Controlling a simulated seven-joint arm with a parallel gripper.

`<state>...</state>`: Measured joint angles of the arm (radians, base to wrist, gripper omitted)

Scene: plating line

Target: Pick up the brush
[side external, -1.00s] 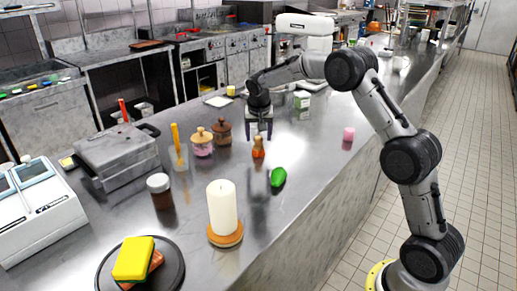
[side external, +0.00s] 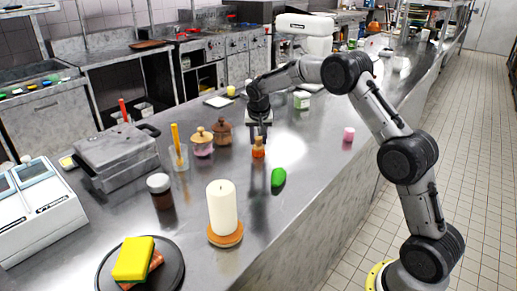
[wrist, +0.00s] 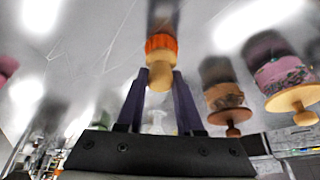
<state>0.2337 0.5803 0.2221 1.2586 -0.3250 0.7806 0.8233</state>
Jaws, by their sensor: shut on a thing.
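The brush (side external: 258,151) is a short, upright thing with an orange lower part and a tan knob-like handle. It stands on the steel counter in the side view. In the wrist view the brush (wrist: 160,62) shows its tan handle between the two dark fingers, with the orange part beyond. My gripper (side external: 258,138) points down over it and is shut on the handle; it also shows in the wrist view (wrist: 158,78). I see no clear gap between the brush and the counter.
A green pepper (side external: 278,178) lies just in front, with a white candle (side external: 222,206) nearer the camera. Two lidded jars (side external: 202,146) and a glass with a yellow-handled tool (side external: 179,158) stand left. A pink cylinder (side external: 348,134) stands right; counter between is clear.

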